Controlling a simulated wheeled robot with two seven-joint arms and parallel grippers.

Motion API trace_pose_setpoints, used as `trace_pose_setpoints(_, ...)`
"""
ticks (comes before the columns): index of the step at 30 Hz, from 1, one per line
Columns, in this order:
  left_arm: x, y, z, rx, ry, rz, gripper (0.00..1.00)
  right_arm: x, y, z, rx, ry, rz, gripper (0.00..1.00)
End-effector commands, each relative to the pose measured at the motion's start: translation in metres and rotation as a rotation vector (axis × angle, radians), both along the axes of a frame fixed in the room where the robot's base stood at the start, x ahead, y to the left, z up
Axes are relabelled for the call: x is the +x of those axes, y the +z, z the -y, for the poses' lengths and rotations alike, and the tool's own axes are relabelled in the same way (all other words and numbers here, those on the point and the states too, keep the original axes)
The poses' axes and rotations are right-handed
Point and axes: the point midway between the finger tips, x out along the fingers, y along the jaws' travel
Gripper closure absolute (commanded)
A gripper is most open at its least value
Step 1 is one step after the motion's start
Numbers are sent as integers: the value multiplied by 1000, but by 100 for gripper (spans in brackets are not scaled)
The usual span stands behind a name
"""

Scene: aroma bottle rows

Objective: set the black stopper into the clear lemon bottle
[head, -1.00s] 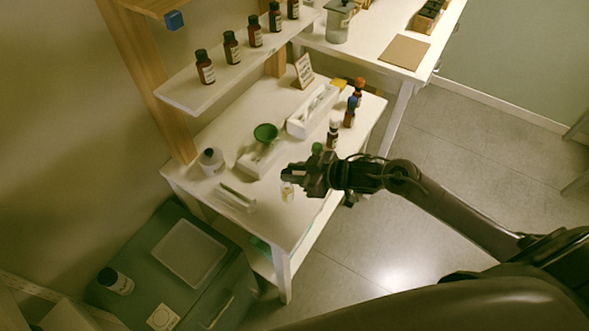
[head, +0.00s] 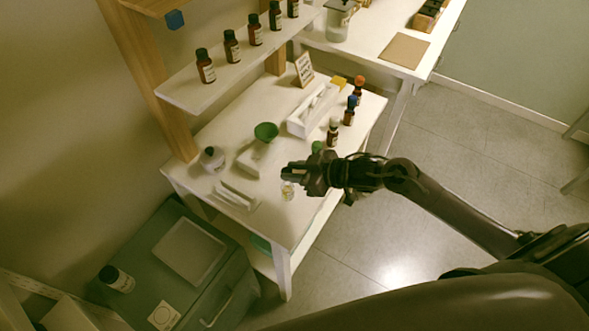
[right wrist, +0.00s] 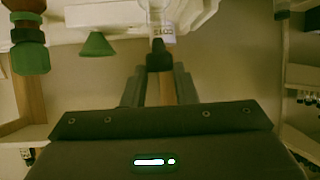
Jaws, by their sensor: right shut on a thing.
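The clear lemon bottle (head: 287,190) stands near the front edge of the white table. It also shows in the right wrist view (right wrist: 161,28), where the picture is upside down and its label is partly legible. The black stopper (right wrist: 159,57) is between my right gripper's fingertips, in line with the bottle's mouth. Whether it is seated in the neck or only touching it, I cannot tell. My right gripper (head: 285,173) is shut on the stopper, right at the bottle's top. The stopper is hidden in the head view. My left gripper is not in view.
Several dark bottles with coloured caps, including a blue-capped one (head: 350,110), line the table's right side, close behind my gripper.

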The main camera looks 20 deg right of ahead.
Motion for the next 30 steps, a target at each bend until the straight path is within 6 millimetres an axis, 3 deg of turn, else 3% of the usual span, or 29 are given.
trace_pose_setpoints(30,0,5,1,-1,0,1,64,0,0,0,0,0,0,96)
